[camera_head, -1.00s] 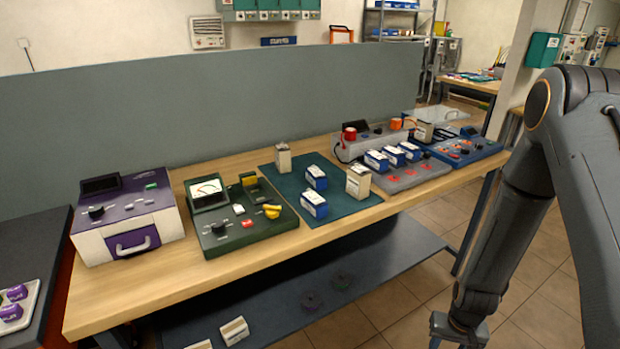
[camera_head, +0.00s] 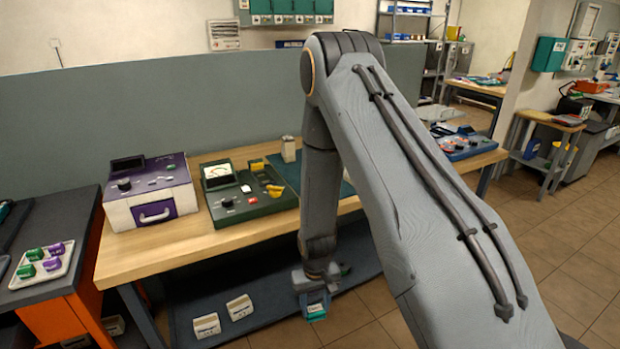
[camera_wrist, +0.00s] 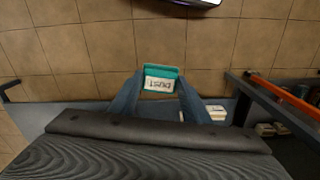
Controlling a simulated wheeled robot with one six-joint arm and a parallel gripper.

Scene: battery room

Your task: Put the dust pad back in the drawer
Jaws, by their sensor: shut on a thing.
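The dust pad (camera_head: 315,306) is a small teal block with a white label, which reads DUST in the wrist view (camera_wrist: 160,82). My gripper (camera_head: 312,292) is shut on it and holds it in front of the bench, lower than the bench top. In the wrist view, the two fingers (camera_wrist: 158,90) flank the pad over the tiled floor. A purple and white instrument (camera_head: 150,190) stands at the bench's left end. Its front has a purple drawer (camera_head: 155,212) with a pale handle; it looks closed. My gripper is to the right of and below it.
The wooden bench (camera_head: 200,245) also holds a green meter box (camera_head: 246,193) and a teal mat, partly hidden by my arm. Pale boxes (camera_head: 207,326) sit on the lower shelf (camera_head: 262,300). A side table at left bears a tray (camera_head: 46,278) of green and purple blocks.

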